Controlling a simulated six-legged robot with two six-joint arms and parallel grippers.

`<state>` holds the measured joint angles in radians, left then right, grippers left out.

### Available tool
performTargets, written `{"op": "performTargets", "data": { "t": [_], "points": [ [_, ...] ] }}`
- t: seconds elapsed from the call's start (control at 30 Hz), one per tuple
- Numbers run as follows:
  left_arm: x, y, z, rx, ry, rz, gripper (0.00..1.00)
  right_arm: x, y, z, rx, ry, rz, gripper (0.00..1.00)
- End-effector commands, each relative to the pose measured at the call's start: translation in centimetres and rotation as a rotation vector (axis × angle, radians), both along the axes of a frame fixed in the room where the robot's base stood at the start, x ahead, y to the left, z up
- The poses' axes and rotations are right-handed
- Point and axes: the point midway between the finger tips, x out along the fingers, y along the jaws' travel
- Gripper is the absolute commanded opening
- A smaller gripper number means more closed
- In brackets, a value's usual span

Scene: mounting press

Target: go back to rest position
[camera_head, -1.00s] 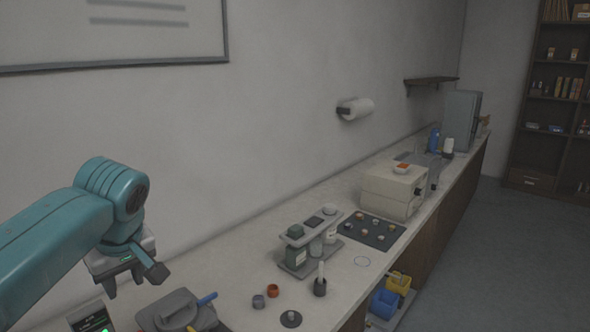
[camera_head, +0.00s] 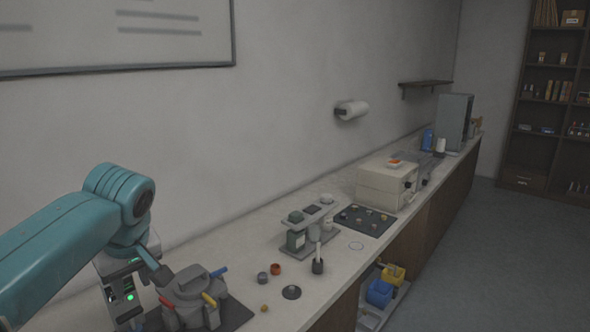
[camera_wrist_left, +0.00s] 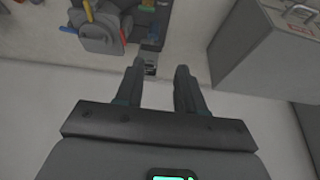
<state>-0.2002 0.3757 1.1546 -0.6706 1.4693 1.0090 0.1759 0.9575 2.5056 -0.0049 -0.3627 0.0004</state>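My left arm comes in from the left in the head view, with its left gripper (camera_wrist_left: 160,72) hanging by the near end of the bench. In the left wrist view its two dark fingers are apart, with nothing between them. The grey mounting press (camera_head: 192,292), with blue, red and yellow handles, stands just right of the gripper in the head view. It also shows at the top of the left wrist view (camera_wrist_left: 100,38), beyond the fingertips and apart from them. My right gripper is in neither view.
The long bench carries a grey rack of jars (camera_head: 308,232), a dark mat with small pieces (camera_head: 364,221) and a beige box machine (camera_head: 385,185). Blue and yellow bins (camera_head: 379,292) sit low beside the bench. Open floor lies right.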

Motion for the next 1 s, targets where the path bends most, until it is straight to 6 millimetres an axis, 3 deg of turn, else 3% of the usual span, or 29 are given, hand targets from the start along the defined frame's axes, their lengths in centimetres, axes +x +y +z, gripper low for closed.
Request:
{"op": "performTargets", "data": {
  "t": [0.03,0.37,0.47,0.57,0.67,0.7,0.8,0.9,1.0],
  "points": [
    [0.7,-0.6,-1.8,-0.003,0.024,-0.036,0.38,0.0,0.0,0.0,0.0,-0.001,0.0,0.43],
    [2.9,-4.5,-12.1,-0.072,0.101,-0.287,0.38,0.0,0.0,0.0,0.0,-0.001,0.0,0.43],
    [2.8,-6.1,-16.6,-0.116,0.13,-0.376,0.38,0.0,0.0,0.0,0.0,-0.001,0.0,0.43],
    [1.8,-8.2,-22.4,-0.181,0.163,-0.478,0.38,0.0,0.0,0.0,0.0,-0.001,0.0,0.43],
    [-0.9,-10.8,-29.6,-0.277,0.189,-0.587,0.38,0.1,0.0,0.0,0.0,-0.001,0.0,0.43],
    [-2.4,-11.8,-32.3,-0.319,0.195,-0.62,0.38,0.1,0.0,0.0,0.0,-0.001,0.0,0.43],
    [-6.9,-14.0,-38.1,-0.408,0.197,-0.68,0.38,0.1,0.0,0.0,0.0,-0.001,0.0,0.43],
    [-11.6,-15.4,-42.2,-0.471,0.192,-0.705,0.38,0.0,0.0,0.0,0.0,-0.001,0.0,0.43],
    [-16.4,-16.3,-45.0,-0.506,0.19,-0.71,0.38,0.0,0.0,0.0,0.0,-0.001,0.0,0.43]
  ]
}}
